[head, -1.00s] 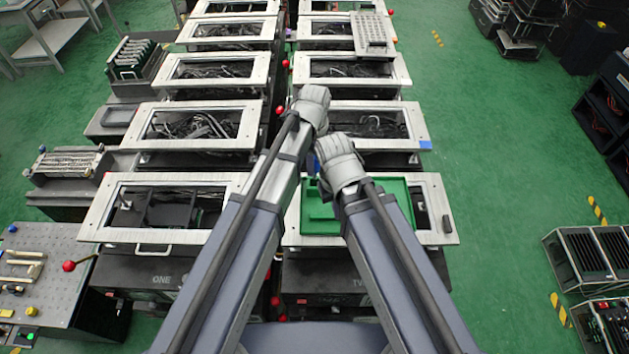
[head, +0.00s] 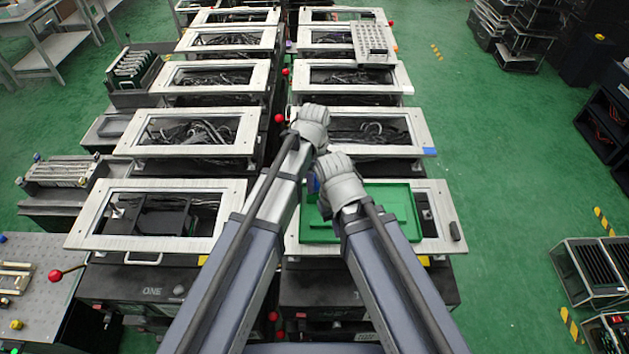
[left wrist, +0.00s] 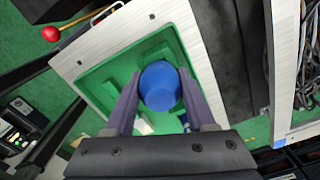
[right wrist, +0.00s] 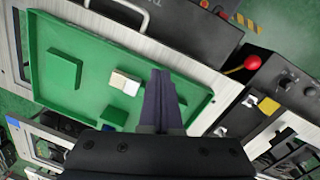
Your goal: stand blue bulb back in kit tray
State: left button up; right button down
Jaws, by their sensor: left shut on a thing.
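The blue bulb (left wrist: 160,86) is round and sits between the fingers of my left gripper (left wrist: 158,92), which is shut on it. In the left wrist view it is over the green kit tray (left wrist: 98,88); its height above the tray floor cannot be told. The tray also shows in the head view (head: 402,192) and the right wrist view (right wrist: 45,95). It has raised green blocks and a small cream piece (right wrist: 125,83). My right gripper (right wrist: 162,75) is shut and empty, with its fingers together over the tray. In the head view my wrists largely hide both grippers.
The tray lies on a pale-framed fixture (head: 446,241) in the right row. A matching fixture (head: 88,226) stands to its left. Red-knobbed levers (head: 55,275) stick out nearby. A grey perforated tray (head: 372,45) sits further back.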

pick_arm(q)
jog(key=shift+f, duration=0.15)
pick_arm(e)
jog(key=shift+f, duration=0.15)
pick_arm(q)
jog(key=o, duration=0.8)
jog(key=shift+o, duration=0.2)
jog(key=shift+r, duration=0.2)
notch_tip(320, 180, up, 12)
jog(key=p, duration=1.2)
pick_arm(e)
notch_tip(320, 180, up, 12)
jog(key=shift+r, duration=0.2)
jog(key=shift+f, duration=0.1)
